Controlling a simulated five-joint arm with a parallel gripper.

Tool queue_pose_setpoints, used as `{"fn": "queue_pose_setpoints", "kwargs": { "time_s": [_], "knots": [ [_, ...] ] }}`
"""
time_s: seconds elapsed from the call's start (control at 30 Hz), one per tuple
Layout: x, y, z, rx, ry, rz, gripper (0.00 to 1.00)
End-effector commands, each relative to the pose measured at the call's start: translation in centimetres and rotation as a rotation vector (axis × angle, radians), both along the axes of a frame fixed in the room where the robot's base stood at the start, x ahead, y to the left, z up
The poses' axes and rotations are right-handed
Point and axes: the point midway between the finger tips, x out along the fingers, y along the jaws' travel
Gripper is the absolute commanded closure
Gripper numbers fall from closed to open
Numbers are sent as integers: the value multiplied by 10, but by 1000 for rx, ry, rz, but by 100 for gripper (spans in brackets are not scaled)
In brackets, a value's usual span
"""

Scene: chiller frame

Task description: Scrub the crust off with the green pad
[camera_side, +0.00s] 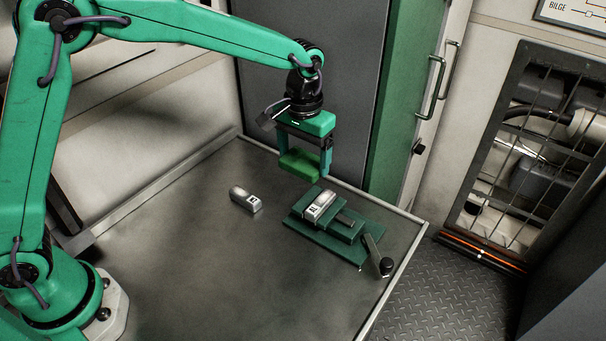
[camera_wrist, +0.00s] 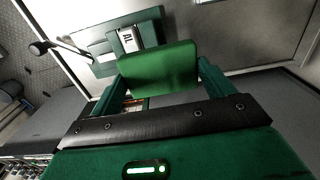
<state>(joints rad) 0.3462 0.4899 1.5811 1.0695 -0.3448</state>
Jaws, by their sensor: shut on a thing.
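My gripper (camera_side: 303,165) is shut on the green pad (camera_side: 300,164) and holds it in the air above the table's far edge. In the wrist view the pad (camera_wrist: 158,68) sits between the two fingers. A dark green vise-like fixture (camera_side: 350,245) stands on the table below and to the right of the pad. It holds a silver block (camera_side: 320,206) with a white label. The block also shows in the wrist view (camera_wrist: 127,41), partly behind the pad. I cannot make out crust on the block. The pad and the fixture are apart.
A second silver block with a white label (camera_side: 245,200) lies on the table left of the fixture. The fixture's handle with a black knob (camera_side: 386,266) sticks out at the front right. The metal table (camera_side: 190,250) is clear at the left and front.

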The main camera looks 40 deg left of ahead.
Motion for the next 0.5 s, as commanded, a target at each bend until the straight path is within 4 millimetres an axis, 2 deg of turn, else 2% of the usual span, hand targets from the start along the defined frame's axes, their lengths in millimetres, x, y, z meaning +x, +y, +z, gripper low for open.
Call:
{"fn": "queue_pose_setpoints", "kwargs": {
  "time_s": [0.2,0.5],
  "knots": [
    [9,-24,12,0,0,-1,37],
    [10,-28,13,1,2,1,37]
  ]
}}
